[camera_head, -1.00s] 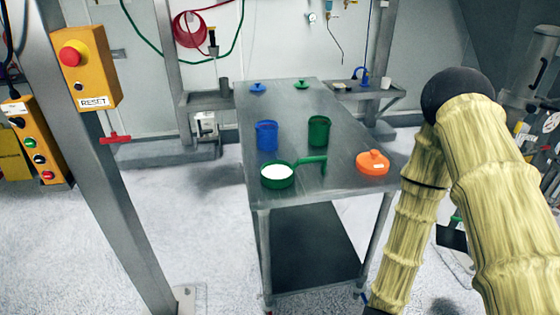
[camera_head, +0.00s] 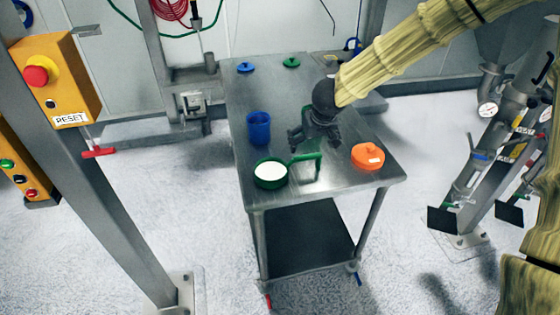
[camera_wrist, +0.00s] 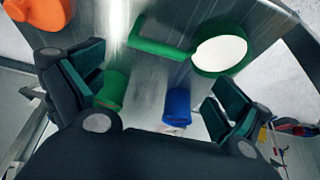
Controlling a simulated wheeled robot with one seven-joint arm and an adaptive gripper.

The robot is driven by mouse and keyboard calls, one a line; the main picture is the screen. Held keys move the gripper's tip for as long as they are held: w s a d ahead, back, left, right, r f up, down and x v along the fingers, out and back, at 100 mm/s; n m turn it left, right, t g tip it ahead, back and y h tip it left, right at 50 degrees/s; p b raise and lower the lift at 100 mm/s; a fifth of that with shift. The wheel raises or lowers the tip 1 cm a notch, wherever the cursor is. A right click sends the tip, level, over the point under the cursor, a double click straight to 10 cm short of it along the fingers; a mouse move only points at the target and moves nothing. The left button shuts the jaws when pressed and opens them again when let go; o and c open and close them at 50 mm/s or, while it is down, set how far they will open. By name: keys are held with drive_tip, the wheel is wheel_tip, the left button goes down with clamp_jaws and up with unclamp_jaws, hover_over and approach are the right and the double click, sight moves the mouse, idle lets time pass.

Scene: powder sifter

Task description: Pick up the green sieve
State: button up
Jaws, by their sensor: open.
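The green sieve (camera_head: 270,173) stands at the near left part of the steel table, with a white mesh or filling inside its round rim. Its green handle (camera_head: 308,161) reaches to the right and bends down. In the wrist view the sieve (camera_wrist: 220,50) is at upper right and its handle (camera_wrist: 155,45) at upper middle. My gripper (camera_head: 315,146) is open and empty, just above and behind the handle, apart from it as far as I can tell. In the wrist view its two fingers (camera_wrist: 150,92) are spread wide, below the sieve in the picture.
A blue container (camera_head: 259,128) stands behind the sieve. A green container (camera_wrist: 113,88) is mostly hidden behind my gripper in the head view. An orange lidded item (camera_head: 368,156) is at right. Blue (camera_head: 245,67) and green lids (camera_head: 291,62) lie at the far end of the steel table (camera_head: 225,150).

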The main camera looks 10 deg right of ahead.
sight(307, 156)
drive_tip(key=x, duration=0.5)
drive_tip(key=shift+d, duration=0.3)
drive_tip(key=shift+x, duration=2.75)
drive_tip(key=shift+a, duration=0.15)
drive_tip(key=shift+s, duration=0.1)
drive_tip(key=c, duration=0.8)
